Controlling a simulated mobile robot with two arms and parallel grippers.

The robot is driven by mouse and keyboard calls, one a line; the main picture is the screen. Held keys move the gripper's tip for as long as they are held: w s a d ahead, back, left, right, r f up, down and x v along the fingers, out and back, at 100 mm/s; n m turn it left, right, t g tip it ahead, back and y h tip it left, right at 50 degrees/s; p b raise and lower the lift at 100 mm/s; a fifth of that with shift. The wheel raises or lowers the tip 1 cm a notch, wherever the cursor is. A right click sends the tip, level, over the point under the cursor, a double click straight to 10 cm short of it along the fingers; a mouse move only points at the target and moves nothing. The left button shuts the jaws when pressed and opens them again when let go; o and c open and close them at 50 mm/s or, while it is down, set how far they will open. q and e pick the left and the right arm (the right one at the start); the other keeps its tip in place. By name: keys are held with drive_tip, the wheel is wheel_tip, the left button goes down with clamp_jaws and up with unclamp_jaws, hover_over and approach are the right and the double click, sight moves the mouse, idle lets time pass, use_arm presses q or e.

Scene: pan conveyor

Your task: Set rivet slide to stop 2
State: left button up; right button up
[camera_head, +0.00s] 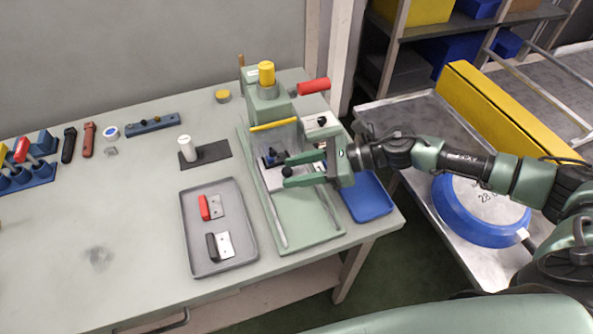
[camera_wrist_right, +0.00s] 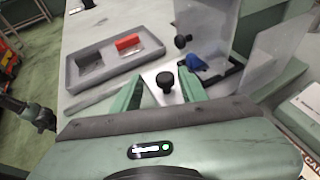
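The green rivet press (camera_head: 264,108) stands at the right part of the table, with a yellow cap and a red lever handle (camera_head: 313,87). At its front is a pale slide plate (camera_head: 270,180) with a black knob (camera_head: 287,172), also in the right wrist view (camera_wrist_right: 166,79). A dark fixture with a blue part (camera_head: 269,158) sits behind the knob, under a clear guard (camera_wrist_right: 207,30). My right gripper (camera_head: 285,172) is open, with its fingers on either side of the knob and gaps visible. No stop numbers are legible. My left gripper is out of view.
A grey tray (camera_head: 185,217) holds a red-handled and a black-handled piece left of the press. A white-knobbed stand (camera_head: 204,154) is behind it. A blue tray (camera_head: 370,197) lies right of the press, below my right forearm. The front left table is clear.

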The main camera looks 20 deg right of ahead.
drive_tip(key=b+v, duration=0.2)
drive_tip(key=v, duration=0.4)
drive_tip(key=shift+s+d, duration=0.15)
drive_tip(key=shift+d, duration=0.25)
drive_tip(key=shift+s+d+r+b, duration=0.15)
drive_tip(key=shift+d+r+b, duration=0.15)
drive_tip(key=shift+d+r, duration=0.1)
drive_tip(key=shift+c, duration=0.2)
